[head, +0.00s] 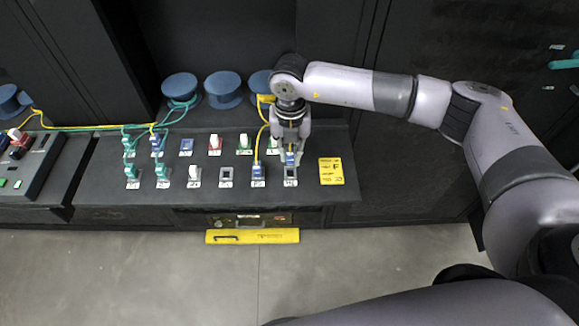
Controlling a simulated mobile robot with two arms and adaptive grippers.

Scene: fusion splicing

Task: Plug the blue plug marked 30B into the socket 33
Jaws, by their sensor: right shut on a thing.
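My right gripper (290,149) is above the right end of the dark socket panel (320,138), pointing down. It is shut on a blue plug (290,158). The plug is upright, directly over the front-row socket (290,181) at the right end. I cannot tell whether the plug is seated in that socket or just above it. The number on the plug and the socket labels are too small to read. Another blue plug (258,170) with a yellow cable stands in the socket to its left. My left gripper is not in view.
Green plugs (132,172) with green cables fill sockets at the left. A front socket (226,175) looks empty. Blue round reels (223,88) stand behind the panel. A yellow sign (331,171) lies right of the sockets. A yellow bar (252,236) is below the front edge.

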